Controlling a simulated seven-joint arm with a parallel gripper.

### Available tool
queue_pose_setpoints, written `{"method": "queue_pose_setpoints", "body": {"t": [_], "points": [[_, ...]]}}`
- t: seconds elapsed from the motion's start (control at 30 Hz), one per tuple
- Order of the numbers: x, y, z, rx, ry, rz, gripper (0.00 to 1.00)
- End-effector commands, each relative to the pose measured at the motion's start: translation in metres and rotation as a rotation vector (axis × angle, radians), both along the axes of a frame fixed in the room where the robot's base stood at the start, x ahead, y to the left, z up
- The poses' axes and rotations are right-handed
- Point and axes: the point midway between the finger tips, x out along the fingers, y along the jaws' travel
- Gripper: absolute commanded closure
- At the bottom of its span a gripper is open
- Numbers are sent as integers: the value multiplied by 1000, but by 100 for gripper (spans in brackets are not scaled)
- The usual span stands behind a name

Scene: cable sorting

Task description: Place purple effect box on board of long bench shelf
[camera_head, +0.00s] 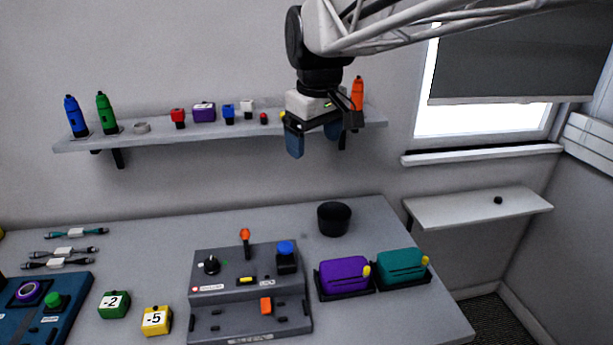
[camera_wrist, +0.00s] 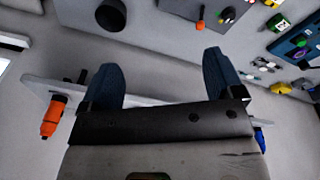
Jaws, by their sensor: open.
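A small purple box with a white label (camera_head: 204,112) stands on the board of the long wall shelf (camera_head: 250,130), between a red and a blue small item. It is hidden in the wrist view. A larger purple case with a yellow knob (camera_head: 345,274) sits in a dark tray on the bench. My gripper (camera_head: 313,145) is open and empty, in front of the right part of the shelf and to the right of the small purple box. Its two blue fingers also show in the wrist view (camera_wrist: 160,75), with the shelf board (camera_wrist: 150,99) behind them.
The shelf also holds blue (camera_head: 75,116) and green bottles (camera_head: 106,113) at left and an orange one (camera_head: 357,93) at right. A black cup (camera_head: 334,219), grey console (camera_head: 249,295) and teal case (camera_head: 402,267) stand on the bench. A side shelf (camera_head: 470,208) is mostly clear.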

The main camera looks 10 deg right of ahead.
Motion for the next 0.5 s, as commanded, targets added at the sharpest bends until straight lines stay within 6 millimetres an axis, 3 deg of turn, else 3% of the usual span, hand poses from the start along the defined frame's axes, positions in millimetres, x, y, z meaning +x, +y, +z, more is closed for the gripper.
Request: {"method": "queue_pose_setpoints", "body": {"t": [0.03, 0.5], "points": [[-16, -6, -8, 5, -5, -34, 13], [-143, -48, -91, 53, -52, -367, 13]]}}
